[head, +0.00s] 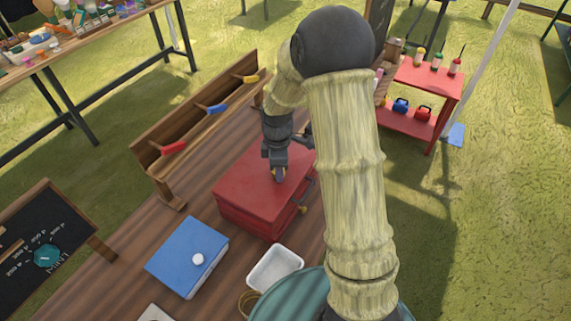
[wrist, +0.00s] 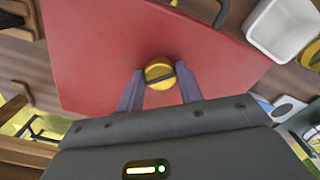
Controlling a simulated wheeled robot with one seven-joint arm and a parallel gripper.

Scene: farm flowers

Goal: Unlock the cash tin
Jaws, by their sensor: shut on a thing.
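The red cash tin (head: 240,184) sits on the wooden table, and its red lid fills much of the wrist view (wrist: 90,50). A round yellow knob (wrist: 158,70) with a dark bar across it stands on the lid. My gripper (head: 279,176) points down over the lid. In the wrist view its two grey fingers (wrist: 160,82) are shut on the knob, one on each side. The knob is mostly hidden by the gripper in the head view. A dark handle (wrist: 222,14) shows at the tin's edge. The lid looks closed.
A blue box (head: 183,252) with a white knob and a white tray (head: 275,270) stand nearby. A wooden rack (head: 190,122) with red, blue and yellow handles runs along the table's far edge. A chalkboard (head: 28,262) is at left. A red shelf (head: 425,85) stands beyond, at right.

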